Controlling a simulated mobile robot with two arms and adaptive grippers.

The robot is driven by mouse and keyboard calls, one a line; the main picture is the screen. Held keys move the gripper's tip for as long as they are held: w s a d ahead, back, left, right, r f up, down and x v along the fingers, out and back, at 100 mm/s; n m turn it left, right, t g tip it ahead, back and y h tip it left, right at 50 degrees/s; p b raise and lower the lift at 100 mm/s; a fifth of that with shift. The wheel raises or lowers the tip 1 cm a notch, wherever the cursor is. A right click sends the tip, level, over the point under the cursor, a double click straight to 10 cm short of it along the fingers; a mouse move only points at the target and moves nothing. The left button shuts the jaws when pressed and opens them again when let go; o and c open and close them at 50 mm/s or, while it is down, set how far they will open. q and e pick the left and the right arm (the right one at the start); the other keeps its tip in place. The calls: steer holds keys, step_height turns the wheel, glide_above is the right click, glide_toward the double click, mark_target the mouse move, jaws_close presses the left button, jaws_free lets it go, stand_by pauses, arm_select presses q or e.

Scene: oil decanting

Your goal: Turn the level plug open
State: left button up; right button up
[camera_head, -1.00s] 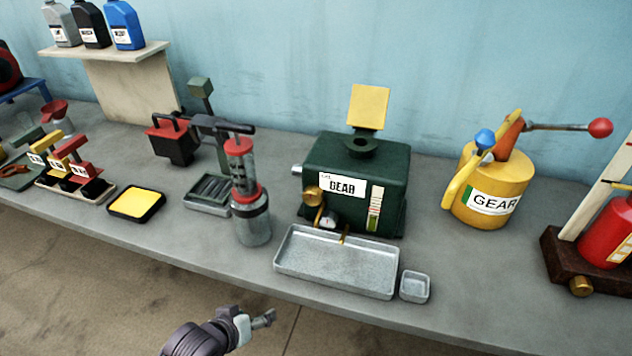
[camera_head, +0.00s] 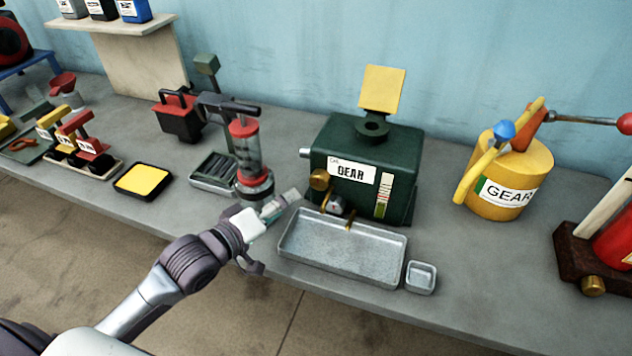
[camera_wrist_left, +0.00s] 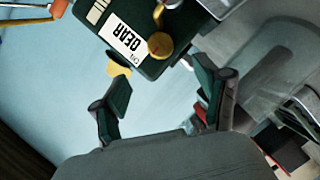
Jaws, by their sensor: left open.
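The dark green gear oil box (camera_head: 360,160) stands on the bench behind a metal tray, with a "GEAR" label on its front. A round brass knob (camera_head: 320,179), which I take to be the level plug, sits at the left of its front face. It also shows in the left wrist view (camera_wrist_left: 160,45). My left gripper (camera_head: 283,204) is open and empty, in front of the box and to the left of the plug. In the left wrist view, the plug lies ahead of the two spread fingers (camera_wrist_left: 163,85), apart from them. My right gripper is out of view.
The metal tray (camera_head: 340,277) lies in front of the box, right of my gripper, with a small square dish (camera_head: 421,277) beside it. A red-topped clear pump (camera_head: 246,150) stands just behind my left gripper. A yellow gear can (camera_head: 505,180) stands to the right.

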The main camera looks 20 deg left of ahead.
mark_target(317, 183)
arm_select(q)
steer(key=p+x, duration=0.1)
steer(key=x, duration=1)
steer(key=shift+w+f, duration=0.1)
steer(key=shift+w, duration=0.05)
steer(key=c, duration=1.2)
